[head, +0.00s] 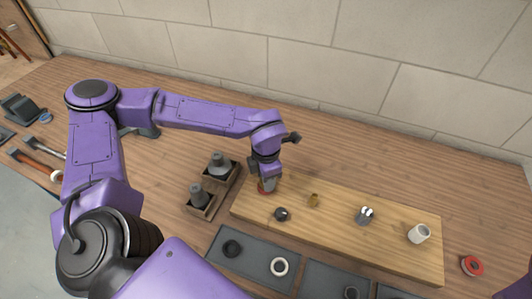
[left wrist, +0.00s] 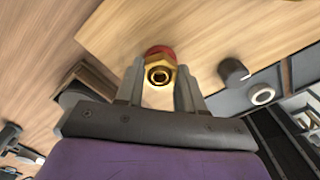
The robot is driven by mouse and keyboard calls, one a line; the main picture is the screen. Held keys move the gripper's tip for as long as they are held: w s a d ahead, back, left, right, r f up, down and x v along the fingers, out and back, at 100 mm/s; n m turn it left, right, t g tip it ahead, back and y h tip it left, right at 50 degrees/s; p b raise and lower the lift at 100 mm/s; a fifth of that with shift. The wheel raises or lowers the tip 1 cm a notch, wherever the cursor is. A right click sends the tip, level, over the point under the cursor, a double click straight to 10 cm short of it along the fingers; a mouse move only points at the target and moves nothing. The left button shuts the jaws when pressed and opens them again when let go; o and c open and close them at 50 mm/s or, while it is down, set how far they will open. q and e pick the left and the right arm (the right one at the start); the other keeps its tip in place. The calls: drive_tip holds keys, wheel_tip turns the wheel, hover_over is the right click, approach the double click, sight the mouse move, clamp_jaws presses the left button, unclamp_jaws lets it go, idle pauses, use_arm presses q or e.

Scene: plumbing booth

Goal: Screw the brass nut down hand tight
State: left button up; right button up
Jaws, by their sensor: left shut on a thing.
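The brass nut (left wrist: 159,75) shows between the fingers of my left gripper (left wrist: 161,80) in the left wrist view, with a dark hole in its middle. A red part (left wrist: 159,50) sits right behind it. In the head view my left gripper (head: 266,178) points down at the left end of a wooden board, and a bit of the red part (head: 265,188) shows below the fingertips. The nut is hidden there by the gripper. The left gripper is shut on the nut. My right gripper is not in view.
The wooden board (head: 340,232) also bears a dark round fitting (head: 281,214), a small brass fitting (head: 313,200), a grey fitting (head: 364,216) and a white fitting (head: 418,233). Two wooden boxes (head: 213,208) stand left of it. Grey trays (head: 232,266) lie in front. A red ring (head: 471,265) lies right.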

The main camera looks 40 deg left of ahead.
use_arm(q)
drive_tip(key=shift+m, duration=0.3)
drive_tip(key=shift+m+p, duration=2.4)
drive_tip(key=shift+p, duration=0.45)
drive_tip(key=shift+m+p, duration=0.55)
drive_tip(key=shift+m, duration=0.05)
drive_tip(key=shift+f, duration=0.1)
drive_tip(key=o, duration=1.7)
drive_tip(key=shift+o, duration=0.2)
drive_tip(key=shift+r, duration=2.5)
